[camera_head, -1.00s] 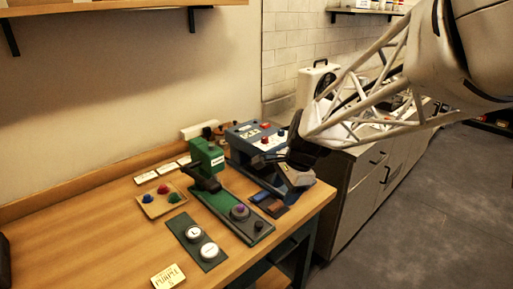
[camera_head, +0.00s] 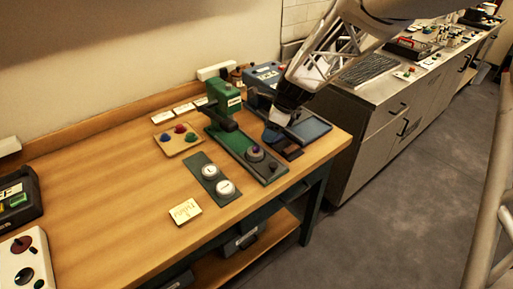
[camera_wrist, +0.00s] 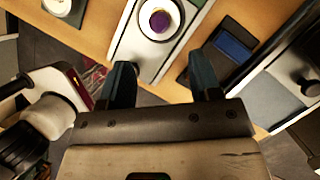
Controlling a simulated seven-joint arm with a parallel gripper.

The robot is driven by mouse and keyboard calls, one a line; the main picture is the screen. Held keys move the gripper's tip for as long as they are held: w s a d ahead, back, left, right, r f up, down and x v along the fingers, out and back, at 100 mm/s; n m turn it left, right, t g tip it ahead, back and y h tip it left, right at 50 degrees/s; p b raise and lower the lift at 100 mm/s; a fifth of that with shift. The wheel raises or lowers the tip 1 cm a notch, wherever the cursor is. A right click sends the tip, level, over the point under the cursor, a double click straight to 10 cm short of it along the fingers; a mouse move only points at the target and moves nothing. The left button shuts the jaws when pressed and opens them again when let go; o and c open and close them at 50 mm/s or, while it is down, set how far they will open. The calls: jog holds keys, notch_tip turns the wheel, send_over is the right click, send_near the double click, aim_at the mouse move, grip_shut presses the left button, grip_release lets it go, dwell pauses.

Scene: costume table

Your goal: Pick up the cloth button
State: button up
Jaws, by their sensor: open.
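A purple button (camera_head: 254,152) sits in a round holder on the base of the green press (camera_head: 224,106). It also shows near the top of the wrist view (camera_wrist: 160,20). Red, purple and green-blue domed buttons (camera_head: 180,129) lie on a small wooden tray (camera_head: 172,149) to the left of the press. I cannot tell from the pictures which button is cloth. My gripper (camera_wrist: 163,78) is open and empty, its fingers apart below the purple button in the wrist view. In the head view, my gripper (camera_head: 273,134) hangs to the right of the press base, partly hidden.
A dark board with two white discs (camera_head: 210,172) lies left of the press base. A paper card (camera_head: 185,211) lies in front. A blue machine (camera_head: 263,75) stands behind. The table's left middle (camera_head: 110,185) is clear.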

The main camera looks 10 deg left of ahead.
aim_at(259, 147)
jog(key=shift+f, duration=0.1)
jog(key=shift+x, duration=1.25)
jog(key=shift+a+x, duration=0.2)
jog(key=shift+x, duration=2.35)
jog(key=shift+w, duration=0.1)
jog(key=shift+c, duration=0.3)
grip_shut()
